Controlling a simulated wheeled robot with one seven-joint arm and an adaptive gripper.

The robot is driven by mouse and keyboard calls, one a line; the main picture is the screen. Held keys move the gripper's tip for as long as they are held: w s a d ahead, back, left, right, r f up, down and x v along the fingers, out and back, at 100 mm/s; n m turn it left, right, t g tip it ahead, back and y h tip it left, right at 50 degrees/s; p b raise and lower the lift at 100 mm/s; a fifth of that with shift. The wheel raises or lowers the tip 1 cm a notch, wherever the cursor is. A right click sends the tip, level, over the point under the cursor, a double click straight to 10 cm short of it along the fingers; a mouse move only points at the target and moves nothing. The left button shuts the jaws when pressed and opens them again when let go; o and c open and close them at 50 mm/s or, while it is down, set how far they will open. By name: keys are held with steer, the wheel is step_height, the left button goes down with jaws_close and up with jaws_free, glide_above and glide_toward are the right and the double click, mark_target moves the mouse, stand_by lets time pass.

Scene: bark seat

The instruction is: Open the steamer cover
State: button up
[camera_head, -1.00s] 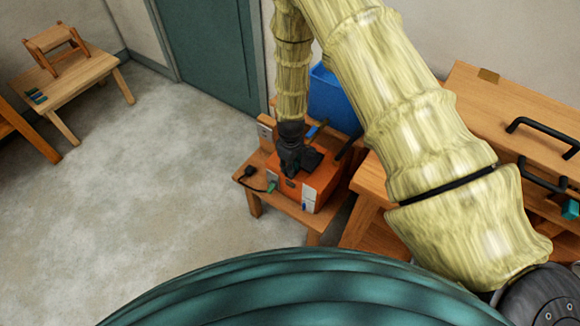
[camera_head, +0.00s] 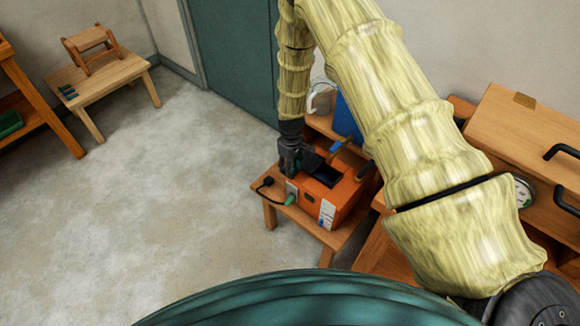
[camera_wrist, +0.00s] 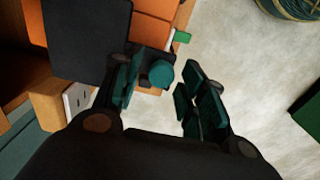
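The steamer appears to be the orange box (camera_head: 340,195) on a small wooden table; it also shows in the wrist view (camera_wrist: 152,30). A black panel (camera_wrist: 85,38) lies over part of its top, and I cannot tell whether this is the cover. My gripper (camera_head: 290,165) hangs at the box's left end. In the wrist view my gripper (camera_wrist: 160,88) is open, with its fingers apart. A round teal knob-like piece (camera_wrist: 160,73) shows between the fingertips, nearer the left finger. Contact cannot be told. My wrist hides part of the box in the head view.
A black cable with a plug (camera_head: 267,182) lies at the small table's (camera_head: 312,228) left edge. A blue bin (camera_head: 344,122) stands behind. A wooden cabinet with black handles (camera_head: 530,125) is at right. A low table with a stool (camera_head: 88,46) is far left. The floor between is clear.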

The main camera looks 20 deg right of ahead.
steer(key=shift+a+r, duration=0.1)
step_height(320, 180, up, 12)
stand_by(0.9)
stand_by(0.4)
steer(key=s+f+m, duration=0.1)
steer(key=s+f, duration=0.7)
steer(key=s, duration=0.2)
steer(key=s+a+f+m, duration=0.1)
steer(key=s+f+m, duration=0.1)
steer(key=s, duration=1.3)
steer(key=s+a+f+m, duration=0.1)
steer(key=s+f+m, duration=0.2)
steer(key=s, duration=1.3)
step_height(320, 180, down, 2)
steer(key=shift+a+f, duration=0.15)
steer(key=shift+a, duration=0.25)
